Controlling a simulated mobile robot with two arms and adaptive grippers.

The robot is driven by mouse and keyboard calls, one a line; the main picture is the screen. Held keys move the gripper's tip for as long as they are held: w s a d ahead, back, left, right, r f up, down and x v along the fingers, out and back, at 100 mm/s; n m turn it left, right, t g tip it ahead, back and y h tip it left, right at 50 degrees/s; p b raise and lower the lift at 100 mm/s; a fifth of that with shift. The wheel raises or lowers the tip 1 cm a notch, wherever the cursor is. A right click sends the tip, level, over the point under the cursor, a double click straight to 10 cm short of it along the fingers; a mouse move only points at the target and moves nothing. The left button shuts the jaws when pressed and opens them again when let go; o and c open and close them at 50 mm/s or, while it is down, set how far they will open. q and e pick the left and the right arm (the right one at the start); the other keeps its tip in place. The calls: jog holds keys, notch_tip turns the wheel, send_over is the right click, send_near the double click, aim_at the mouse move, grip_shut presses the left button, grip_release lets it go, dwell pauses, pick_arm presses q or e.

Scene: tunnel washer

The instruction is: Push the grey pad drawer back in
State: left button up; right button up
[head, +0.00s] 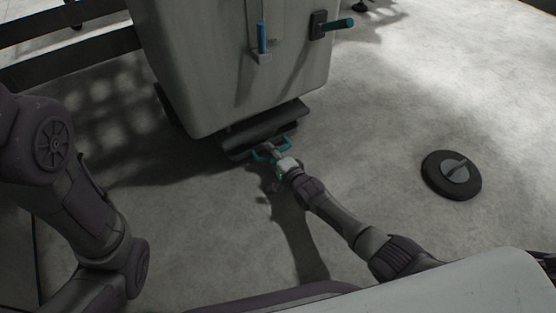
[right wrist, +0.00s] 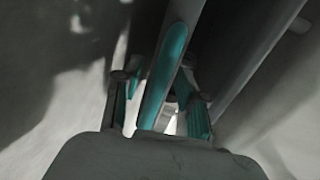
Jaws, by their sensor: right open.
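The grey pad drawer (head: 262,127) sticks out at the bottom front of the pale machine housing (head: 235,85). My right gripper (head: 271,152) is at the drawer's front edge in the head view, with teal around its fingers. In the right wrist view my right gripper (right wrist: 165,112) is open, with a teal-padded finger on each side. A teal-faced bar (right wrist: 165,75) runs between the fingers in the picture; I cannot tell whether they touch it. My left arm shows at the left of the head view, but its gripper is out of the picture.
A round dark disc with a grey knob (head: 452,175) lies on the floor at right. Dark rails (head: 70,62) stand at upper left. The floor around the drawer's front is clear.

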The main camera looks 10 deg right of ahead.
jog(key=v, duration=1.1)
jog(key=shift+s+d, duration=0.1)
jog(key=shift+s, duration=0.2)
jog(key=shift+s, duration=0.1)
